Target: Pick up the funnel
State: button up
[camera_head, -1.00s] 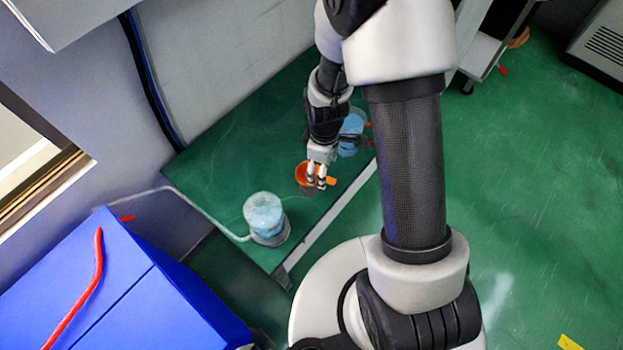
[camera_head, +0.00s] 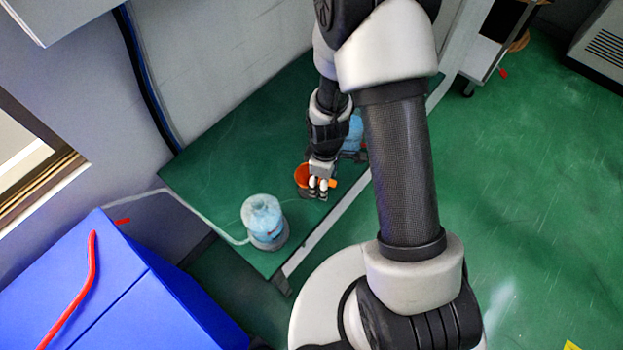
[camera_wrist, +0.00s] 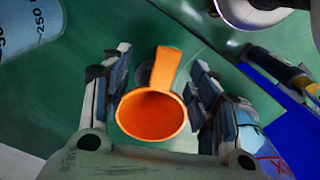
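The orange funnel (camera_wrist: 152,112) shows in the wrist view with its wide round mouth towards the camera and a narrower orange part pointing up in the picture. It lies between the two fingers of my gripper (camera_wrist: 158,80). The fingers are apart, with gaps visible beside the narrow part, so my gripper is open around the funnel. In the head view the funnel (camera_head: 305,176) is on the green table (camera_head: 215,165), partly hidden by my gripper (camera_head: 319,191). I cannot tell whether the fingers touch its rim.
A clear light-blue container (camera_head: 262,214) with a tube stands at the table's front. Another blue container (camera_head: 355,133) is behind my gripper, partly hidden; a graduated container (camera_wrist: 28,25) shows in the wrist view. A large blue box (camera_head: 110,285) is at lower left.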

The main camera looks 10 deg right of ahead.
jog(key=c, duration=0.5)
jog(key=shift+c, duration=0.2)
